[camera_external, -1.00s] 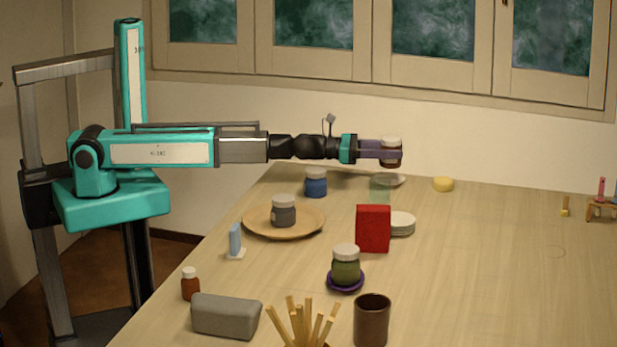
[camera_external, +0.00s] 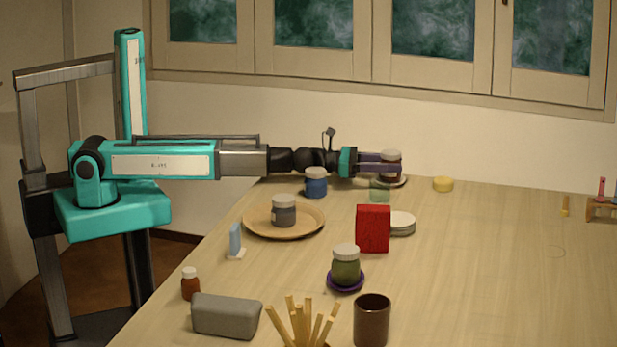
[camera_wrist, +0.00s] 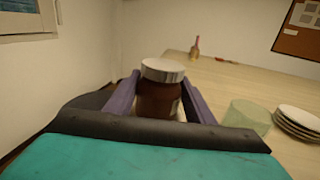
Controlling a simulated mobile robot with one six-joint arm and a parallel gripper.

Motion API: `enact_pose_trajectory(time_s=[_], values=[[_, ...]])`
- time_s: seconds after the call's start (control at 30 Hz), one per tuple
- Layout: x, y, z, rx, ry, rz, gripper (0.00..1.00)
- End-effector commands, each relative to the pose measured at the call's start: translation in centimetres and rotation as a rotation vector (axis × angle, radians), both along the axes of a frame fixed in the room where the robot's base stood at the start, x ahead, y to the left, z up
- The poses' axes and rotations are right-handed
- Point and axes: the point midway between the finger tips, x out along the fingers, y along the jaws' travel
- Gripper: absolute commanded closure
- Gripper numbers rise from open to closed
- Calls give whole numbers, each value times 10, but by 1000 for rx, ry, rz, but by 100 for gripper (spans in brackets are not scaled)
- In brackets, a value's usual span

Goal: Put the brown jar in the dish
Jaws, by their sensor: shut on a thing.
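The brown jar with a pale lid (camera_external: 391,155) is upright between the fingers of my gripper (camera_external: 388,165) at the far end of the table. It also shows in the wrist view (camera_wrist: 160,100), with a purple finger on each side. My gripper is shut on it. A pale dish (camera_external: 403,181) is at the jar's foot, mostly hidden behind the jar, fingers and green glass. The jar's base is low, at the dish's level in the picture; I cannot tell whether it touches.
A translucent green glass (camera_external: 379,191) stands just in front of the dish. A blue jar (camera_external: 316,183) is to the left, and a grey jar stands on a wooden plate (camera_external: 262,228). A red block (camera_external: 373,229) and stacked plates (camera_external: 402,223) are nearer. The table's right side is mostly clear.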

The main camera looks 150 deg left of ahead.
Motion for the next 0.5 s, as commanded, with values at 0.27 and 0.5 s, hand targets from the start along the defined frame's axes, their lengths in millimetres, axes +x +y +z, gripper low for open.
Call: enact_pose_trajectory(time_s=[0.27, 0.5], values=[[0, 0, -6, 1, -1, 0, 86], [0, 0, -8, 0, 0, 0, 33]])
